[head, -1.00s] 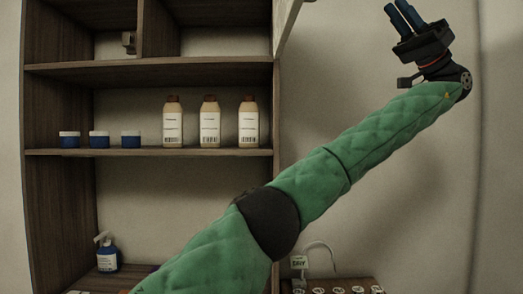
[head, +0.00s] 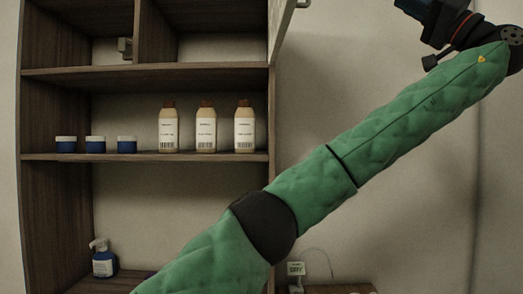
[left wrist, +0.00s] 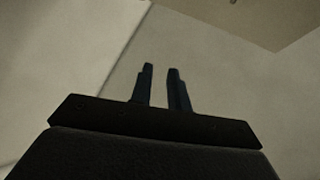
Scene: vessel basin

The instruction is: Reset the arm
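My left arm (head: 385,135), in a green quilted sleeve, crosses the head view from the bottom left to the upper right. Its gripper body (head: 431,20) is at the top right edge, in front of the bare wall, and the fingertips are cut off there. In the left wrist view my left gripper (left wrist: 162,68) shows two dark fingers apart, with nothing between them and only plain wall and ceiling beyond. My right gripper is not in view.
A wooden shelf unit (head: 150,72) stands left, with three brown-capped bottles (head: 206,130) and three blue jars (head: 96,145) on its middle shelf. A blue pump bottle (head: 103,262) is lower left. A small sign (head: 295,269) stands at the bottom, partly near my arm.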

